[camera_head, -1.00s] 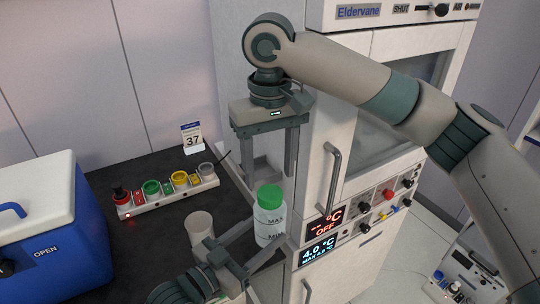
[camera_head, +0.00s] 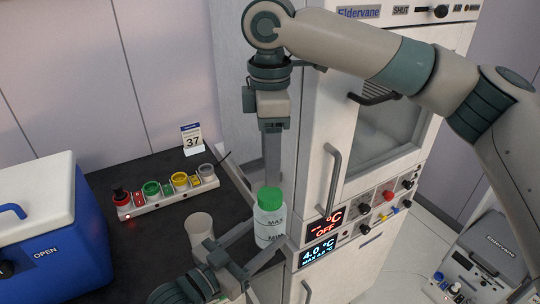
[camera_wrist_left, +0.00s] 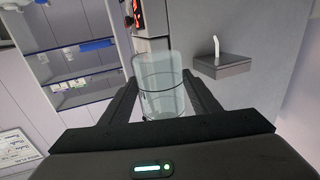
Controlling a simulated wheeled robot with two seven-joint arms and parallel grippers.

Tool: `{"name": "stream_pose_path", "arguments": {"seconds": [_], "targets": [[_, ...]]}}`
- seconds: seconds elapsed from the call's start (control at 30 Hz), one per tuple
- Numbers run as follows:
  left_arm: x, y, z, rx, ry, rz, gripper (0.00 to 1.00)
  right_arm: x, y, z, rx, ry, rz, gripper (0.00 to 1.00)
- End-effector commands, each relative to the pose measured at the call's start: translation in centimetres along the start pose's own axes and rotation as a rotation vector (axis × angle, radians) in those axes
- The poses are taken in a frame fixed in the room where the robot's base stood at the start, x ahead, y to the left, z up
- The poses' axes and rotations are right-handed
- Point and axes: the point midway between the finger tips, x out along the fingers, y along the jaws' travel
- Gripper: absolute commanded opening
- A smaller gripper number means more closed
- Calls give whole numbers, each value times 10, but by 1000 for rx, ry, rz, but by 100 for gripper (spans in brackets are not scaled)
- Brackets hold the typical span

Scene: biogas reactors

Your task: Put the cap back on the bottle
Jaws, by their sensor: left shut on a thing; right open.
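The white bottle (camera_head: 268,227) with MAX and MIN marks is upright between the fingers of my left gripper (camera_head: 266,237), which is shut on it. A clear cylinder between the fingers shows in the left wrist view (camera_wrist_left: 160,92). The green cap (camera_head: 269,199) appears at the top of the bottle in the head view; I cannot tell whether it is seated. No green shows in the left wrist view. My right gripper (camera_head: 272,181) points down directly above the cap, seen edge-on, and is open. Its fingertips overlap the cap's top in the picture; contact is unclear.
A strip of coloured pots (camera_head: 170,191) and a blue cooler (camera_head: 45,245) are farther left. The cabinet (camera_head: 320,190) with its handle is close on the right.

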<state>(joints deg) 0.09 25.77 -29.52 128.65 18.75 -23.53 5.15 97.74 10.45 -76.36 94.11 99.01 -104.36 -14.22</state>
Motion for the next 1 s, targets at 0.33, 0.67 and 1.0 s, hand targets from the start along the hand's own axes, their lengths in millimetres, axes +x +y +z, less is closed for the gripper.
{"name": "stream_pose_path", "arguments": {"seconds": [0.33,0.67,1.0], "targets": [[0,0,-2,1,5,0,0,-1,0,0,-29,0,-1,55],[0,0,-2,1,5,0,0,9,0,0,-28,0,-1,55],[0,0,-2,1,5,0,0,49,-1,0,-28,0,-2,55]]}}
